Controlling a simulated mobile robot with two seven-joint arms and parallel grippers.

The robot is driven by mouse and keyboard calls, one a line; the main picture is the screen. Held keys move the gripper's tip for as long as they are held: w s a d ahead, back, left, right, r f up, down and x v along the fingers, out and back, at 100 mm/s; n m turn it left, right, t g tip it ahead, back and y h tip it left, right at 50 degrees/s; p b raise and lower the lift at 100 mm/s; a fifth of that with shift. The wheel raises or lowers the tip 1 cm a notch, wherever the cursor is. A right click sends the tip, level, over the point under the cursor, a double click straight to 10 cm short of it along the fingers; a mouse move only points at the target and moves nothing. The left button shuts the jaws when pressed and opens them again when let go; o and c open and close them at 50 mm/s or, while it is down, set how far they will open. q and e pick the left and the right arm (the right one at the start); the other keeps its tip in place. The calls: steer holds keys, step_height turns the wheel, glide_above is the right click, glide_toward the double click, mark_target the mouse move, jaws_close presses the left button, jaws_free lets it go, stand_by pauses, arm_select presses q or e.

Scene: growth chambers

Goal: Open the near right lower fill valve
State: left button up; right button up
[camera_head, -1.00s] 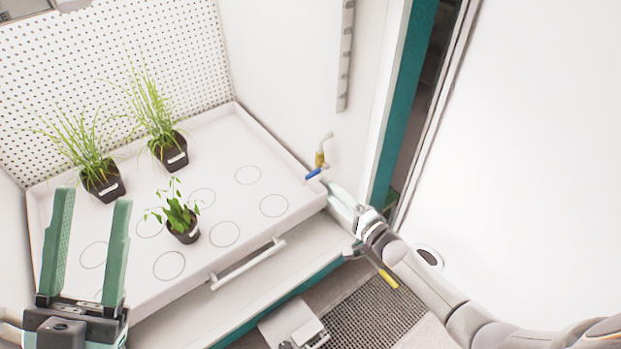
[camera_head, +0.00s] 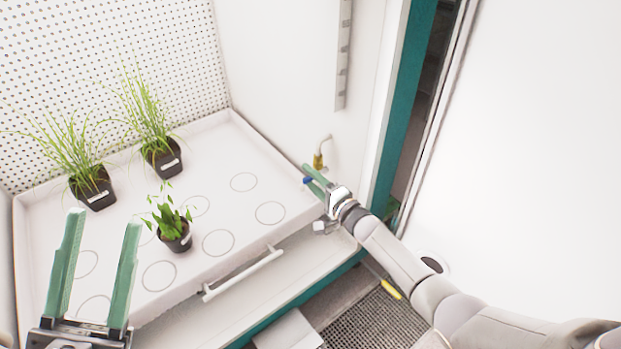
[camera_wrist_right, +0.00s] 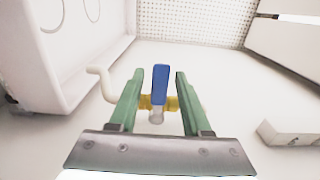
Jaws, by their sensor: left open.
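The fill valve is a small brass fitting (camera_head: 318,160) on the chamber's right wall, with a blue lever handle (camera_wrist_right: 160,85) and a pale bent spout (camera_wrist_right: 103,82). In the right wrist view the blue handle stands between the fingers of my right gripper (camera_wrist_right: 153,95), with gaps on both sides. That gripper is open around the handle, apart from it. In the head view the right gripper (camera_head: 314,177) covers part of the handle. My left gripper (camera_head: 100,235) is open and empty over the near left of the tray.
A white tray (camera_head: 238,262) with ring marks and a front bar handle (camera_head: 243,273) holds two grassy pots (camera_head: 95,190) (camera_head: 166,160) and a leafy pot (camera_head: 177,238). A slotted rail (camera_head: 343,55) runs up the right wall. A large white panel (camera_head: 540,150) is at right.

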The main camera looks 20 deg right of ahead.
jaws_close()
stand_by(1.2)
